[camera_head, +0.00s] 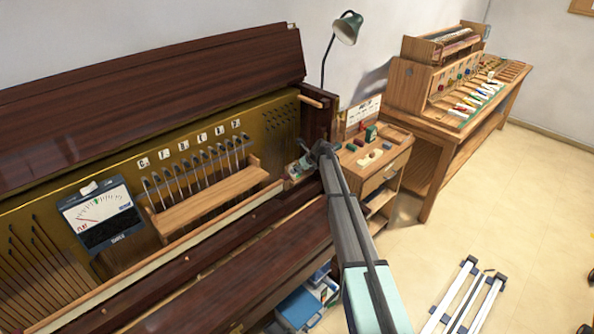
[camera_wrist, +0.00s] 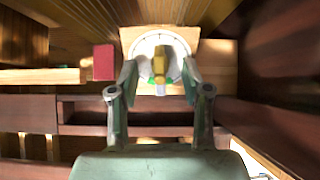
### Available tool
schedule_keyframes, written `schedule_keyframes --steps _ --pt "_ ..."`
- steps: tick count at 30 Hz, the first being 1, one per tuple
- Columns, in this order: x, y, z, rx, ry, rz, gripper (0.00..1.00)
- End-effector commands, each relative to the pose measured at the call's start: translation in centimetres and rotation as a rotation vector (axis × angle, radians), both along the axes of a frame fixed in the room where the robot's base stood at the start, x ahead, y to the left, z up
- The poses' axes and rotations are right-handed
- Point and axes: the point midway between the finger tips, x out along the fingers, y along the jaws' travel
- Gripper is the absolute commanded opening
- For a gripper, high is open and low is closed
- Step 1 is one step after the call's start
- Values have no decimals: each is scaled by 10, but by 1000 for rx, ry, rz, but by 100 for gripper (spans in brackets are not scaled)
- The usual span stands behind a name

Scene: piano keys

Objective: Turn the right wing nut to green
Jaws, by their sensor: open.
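A yellow wing nut (camera_wrist: 161,62) sits at the middle of a round white dial (camera_wrist: 146,45) on a light wooden block (camera_wrist: 128,33) in the wrist view. A small green patch shows low on the dial, by the nut. My gripper (camera_wrist: 160,76) is open, with one finger on each side of the nut; I cannot tell whether either finger touches it. The fingers hide the dial's lower sides. In the head view my gripper (camera_head: 314,156) is at the right end of the piano, where the nut is too small to make out.
A red block (camera_wrist: 103,62) is left of the dial, and a dark wooden wall rises close on the right. In the head view a meter (camera_head: 101,213) stands in the piano, a green lamp (camera_head: 347,27) behind, and a small cabinet (camera_head: 374,167) to the right.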

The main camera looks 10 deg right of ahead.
Motion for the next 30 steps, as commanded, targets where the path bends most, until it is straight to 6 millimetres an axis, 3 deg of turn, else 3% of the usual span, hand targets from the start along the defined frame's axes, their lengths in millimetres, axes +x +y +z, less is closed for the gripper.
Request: schedule_keyframes --steps 30 --pt "-24 -18 37 0 -1 -1 48"
